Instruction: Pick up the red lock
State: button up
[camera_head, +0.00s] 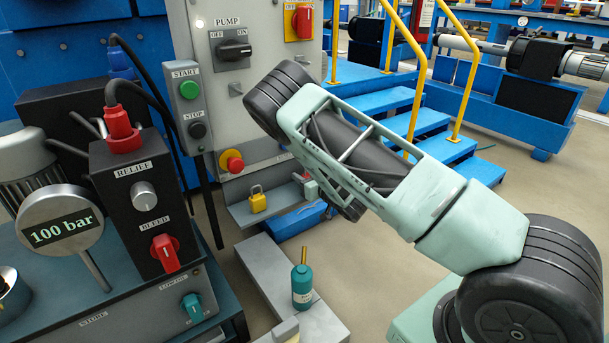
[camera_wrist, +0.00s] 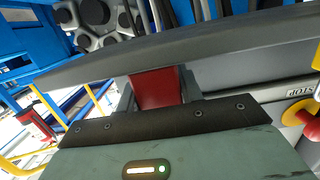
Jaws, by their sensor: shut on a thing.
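The red lock (camera_wrist: 155,92) shows in the wrist view as a plain red block. My gripper (camera_wrist: 157,82) is shut on it, with one dark finger on each side. The grey shelf edge crosses just beyond it, and I cannot tell whether the lock touches the shelf. The lock's shackle is hidden. In the head view my arm hides most of the gripper. A small red and grey patch (camera_head: 309,189) shows at the right end of the shelf, too small to make out clearly.
A yellow padlock (camera_head: 258,199) stands on the grey shelf (camera_head: 243,215) below the pump panel (camera_head: 238,75). A blue box (camera_head: 295,222) is under the shelf. A teal bottle (camera_head: 302,286) stands on a low grey bench. Blue steps (camera_head: 400,125) with yellow rails stand behind my arm.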

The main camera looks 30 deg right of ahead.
notch_tip(320, 180, up, 7)
jog(key=p, duration=0.5)
jog(key=s+p, duration=0.1)
jog(key=s, duration=1.8)
jog(key=shift+s+d+f, duration=0.25)
jog(key=shift+d, duration=0.05)
jog(key=w+a+r+p, duration=0.4)
jog(key=w+a+p, duration=0.5)
jog(key=a, duration=0.3)
notch_tip(320, 180, up, 37)
jog(key=p, duration=3.7)
jog(key=shift+d+r+h, duration=0.2)
jog(key=shift+d+h, duration=0.1)
jog(key=shift+d, duration=0.15)
jog(key=shift+w, duration=0.1)
